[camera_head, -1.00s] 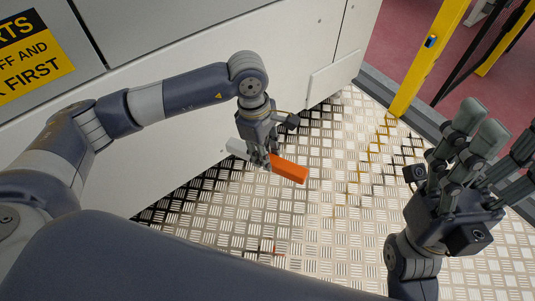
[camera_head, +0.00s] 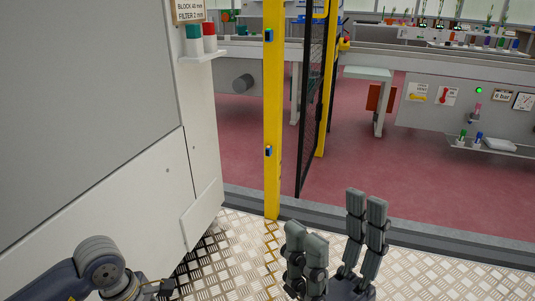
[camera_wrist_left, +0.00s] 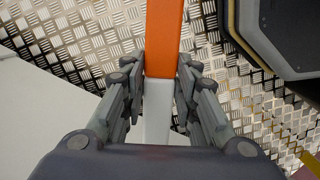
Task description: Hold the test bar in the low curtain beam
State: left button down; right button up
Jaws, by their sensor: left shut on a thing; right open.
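The test bar, orange at one end (camera_wrist_left: 164,40) and white at the other (camera_wrist_left: 157,110), is between the fingers of my left gripper (camera_wrist_left: 160,85) in the left wrist view. That gripper is shut on it near the colour boundary. In the head view, only my left arm's wrist shows at the bottom left; the bar is out of frame. The yellow curtain post (camera_head: 273,110) stands ahead with a low blue sensor (camera_head: 268,151) and a higher one (camera_head: 268,35). My right gripper (camera_head: 335,228) is open and empty at the bottom, right of the post.
A grey-white machine cabinet (camera_head: 100,130) fills the left. A black mesh panel (camera_head: 311,100) and a second yellow post (camera_head: 328,80) stand right of the near post. Tread-plate floor (camera_head: 225,260) lies in front, red floor (camera_head: 420,190) beyond a grey kerb.

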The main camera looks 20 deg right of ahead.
pick_arm(q)
jog(key=s+d, duration=0.7)
jog(key=d, duration=0.2)
jog(key=shift+d, duration=0.35)
dwell(0.4)
